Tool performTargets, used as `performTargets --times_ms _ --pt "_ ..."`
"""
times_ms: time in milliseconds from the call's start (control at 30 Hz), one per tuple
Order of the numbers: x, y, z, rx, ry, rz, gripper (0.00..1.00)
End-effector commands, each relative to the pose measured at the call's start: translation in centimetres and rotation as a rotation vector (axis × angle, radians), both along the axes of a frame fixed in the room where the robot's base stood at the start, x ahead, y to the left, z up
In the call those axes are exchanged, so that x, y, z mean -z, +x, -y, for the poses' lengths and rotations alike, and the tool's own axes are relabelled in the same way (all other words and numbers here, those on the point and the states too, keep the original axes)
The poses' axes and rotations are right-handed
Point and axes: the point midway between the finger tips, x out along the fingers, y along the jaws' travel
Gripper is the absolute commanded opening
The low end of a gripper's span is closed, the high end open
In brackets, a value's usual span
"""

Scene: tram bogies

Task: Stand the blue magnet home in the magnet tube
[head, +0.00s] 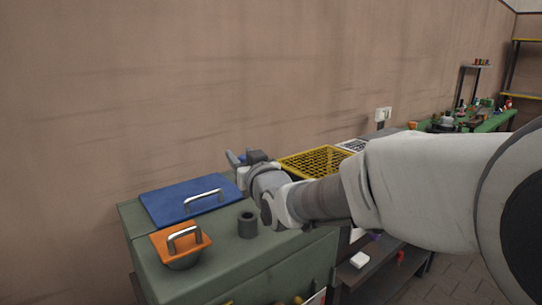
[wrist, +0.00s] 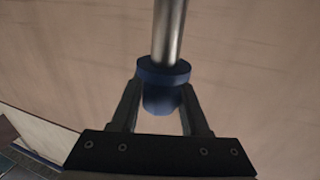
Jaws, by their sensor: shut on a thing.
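My gripper (wrist: 160,90) is shut on the blue magnet (wrist: 162,75), which has a round blue collar, a blue body and a steel rod running up out of the wrist view. In the head view my gripper (head: 245,158) is up beside the wall, above the back of the green cabinet, and the magnet is mostly hidden there. The magnet tube (head: 247,226), a dark upright open cylinder, stands on the cabinet top, below my gripper and apart from it. The tube does not show in the wrist view.
A yellow mesh basket (head: 315,162) stands behind my arm. A cluttered green bench (head: 490,122) is far right.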

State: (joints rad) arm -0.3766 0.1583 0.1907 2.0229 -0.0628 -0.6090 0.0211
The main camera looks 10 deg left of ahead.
Motion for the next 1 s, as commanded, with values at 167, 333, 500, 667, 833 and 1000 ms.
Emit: performTargets --times_ms 167,333,500,667,833,1000 --pt "0.0 0.0 0.0 0.0 0.001 0.002 0.0" --pt "0.03 0.0 0.01 0.0 0.001 0.002 0.0" --pt "-0.08 -0.01 0.01 0.0 0.001 0.001 0.0" --pt "-0.07 -0.01 0.0 0.0 0.001 0.001 0.0" --pt "0.16 -0.01 0.0 0.0 0.001 0.001 0.0" --pt "0.61 -0.01 0.0 0.0 0.001 0.001 0.0"
